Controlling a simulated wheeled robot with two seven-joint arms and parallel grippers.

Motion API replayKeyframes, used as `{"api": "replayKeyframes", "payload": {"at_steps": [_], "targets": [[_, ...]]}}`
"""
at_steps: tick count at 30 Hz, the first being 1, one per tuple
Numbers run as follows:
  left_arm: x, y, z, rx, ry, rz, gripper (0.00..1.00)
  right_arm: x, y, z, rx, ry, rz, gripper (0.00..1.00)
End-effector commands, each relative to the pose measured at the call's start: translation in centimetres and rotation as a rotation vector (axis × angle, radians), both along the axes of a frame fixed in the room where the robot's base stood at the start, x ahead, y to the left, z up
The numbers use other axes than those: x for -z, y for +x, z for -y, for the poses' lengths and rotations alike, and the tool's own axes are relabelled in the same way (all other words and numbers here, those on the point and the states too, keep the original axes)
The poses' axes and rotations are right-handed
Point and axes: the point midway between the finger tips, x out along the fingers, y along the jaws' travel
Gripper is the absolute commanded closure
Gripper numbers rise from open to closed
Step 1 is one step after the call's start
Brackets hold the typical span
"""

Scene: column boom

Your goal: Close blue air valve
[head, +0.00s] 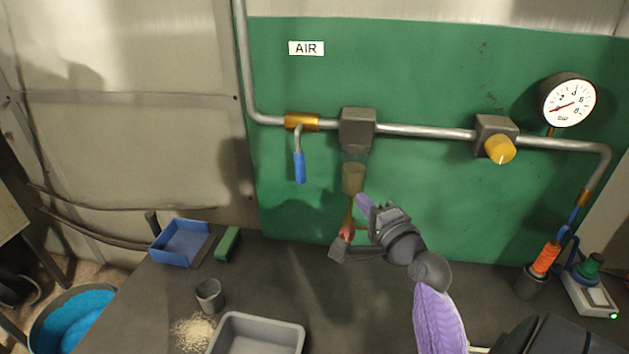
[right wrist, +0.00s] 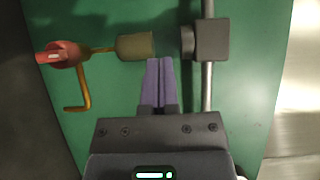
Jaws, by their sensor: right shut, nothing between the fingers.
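The blue air valve is a brass body (head: 301,121) on the steel pipe below the AIR label. Its blue handle (head: 299,167) hangs down, across the pipe. My right gripper (head: 361,201) is to the right of the handle and lower, beside the filter bowl (head: 353,177), apart from the handle. In the right wrist view its purple fingers (right wrist: 159,68) are together and empty, close to the bowl (right wrist: 136,46). The valve is not seen in the right wrist view. My left gripper is not in view.
A grey filter block (head: 357,130) sits right of the valve. A yellow regulator knob (head: 500,149) and pressure gauge (head: 568,102) are further right. Below lie a blue tray (head: 180,241), a grey cup (head: 209,295) and a grey bin (head: 257,335). The green board around the handle is clear.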

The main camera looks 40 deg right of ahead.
Motion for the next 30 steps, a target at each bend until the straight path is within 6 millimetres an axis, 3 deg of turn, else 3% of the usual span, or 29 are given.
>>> {"api": "replayKeyframes", "payload": {"at_steps": [4,7,19,24,30], "targets": [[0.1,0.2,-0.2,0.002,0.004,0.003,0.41,-0.1,0.1,-0.5,-0.037,0.001,-0.016,1.00],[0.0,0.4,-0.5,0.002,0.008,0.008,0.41,-0.1,1.3,-0.2,-0.038,0.003,-0.015,1.00],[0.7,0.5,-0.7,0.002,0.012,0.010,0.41,0.1,9.6,2.2,-0.034,0.001,-0.013,1.00],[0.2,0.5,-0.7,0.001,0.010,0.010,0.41,0.1,11.9,0.8,-0.034,0.004,-0.015,1.00],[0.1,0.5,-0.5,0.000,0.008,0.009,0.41,0.3,12.9,0.2,-0.033,0.002,-0.016,1.00]]}}
